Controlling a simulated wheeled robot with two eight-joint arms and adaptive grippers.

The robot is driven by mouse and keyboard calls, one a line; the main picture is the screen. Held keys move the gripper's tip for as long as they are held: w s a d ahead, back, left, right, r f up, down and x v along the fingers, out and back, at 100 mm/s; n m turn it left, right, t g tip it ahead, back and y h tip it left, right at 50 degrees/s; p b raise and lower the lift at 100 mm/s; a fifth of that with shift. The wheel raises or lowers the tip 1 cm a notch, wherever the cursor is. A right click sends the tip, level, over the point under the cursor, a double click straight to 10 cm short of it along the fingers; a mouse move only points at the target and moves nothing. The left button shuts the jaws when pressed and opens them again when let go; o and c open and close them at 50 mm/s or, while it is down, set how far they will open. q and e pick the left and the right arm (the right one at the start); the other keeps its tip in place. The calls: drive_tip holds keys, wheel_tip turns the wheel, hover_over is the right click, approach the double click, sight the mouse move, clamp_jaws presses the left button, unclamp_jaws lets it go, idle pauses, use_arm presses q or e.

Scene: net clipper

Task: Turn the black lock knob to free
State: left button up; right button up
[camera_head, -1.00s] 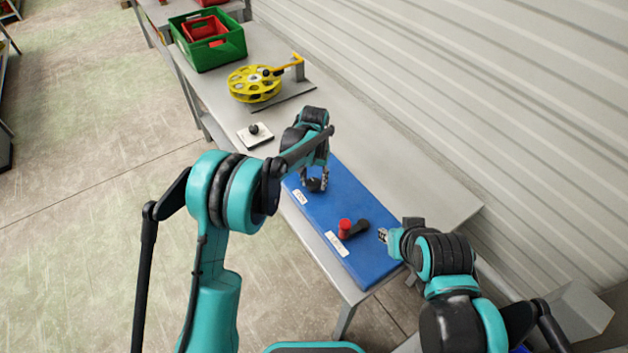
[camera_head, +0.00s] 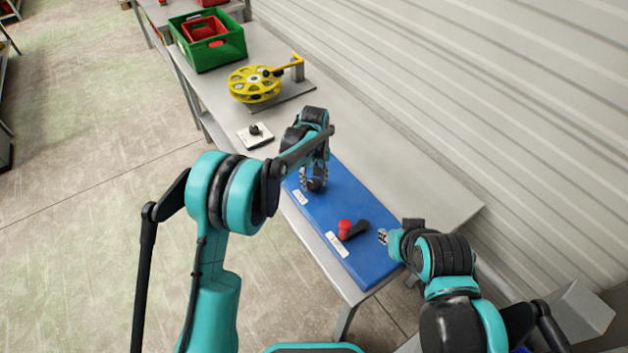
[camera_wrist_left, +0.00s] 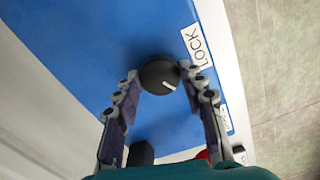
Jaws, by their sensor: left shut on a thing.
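The black lock knob (camera_wrist_left: 159,72) is round with a short white line on its face, and stands on the blue panel (camera_head: 335,196). In the left wrist view the white line points down and slightly right, not at the white LOCK label (camera_wrist_left: 197,45) beside it. My left gripper (camera_head: 314,184) is over the panel's far end. It is shut on the knob, a finger on each side; in the head view the fingers partly hide the knob. My right gripper (camera_head: 383,237) hangs at the panel's right edge, apart from the knob, too small to read.
A red-ended black handle (camera_head: 345,229) stands on the panel's near half, close to my right gripper. Farther along the grey table are a white plate with a black knob (camera_head: 255,134), a yellow reel (camera_head: 254,85) and a green crate (camera_head: 229,50).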

sight(314, 182)
idle(0.3)
use_arm(q)
drive_tip(key=o, duration=1.2)
drive_tip(key=shift+c, duration=0.2)
wheel_tip(314, 182, up, 12)
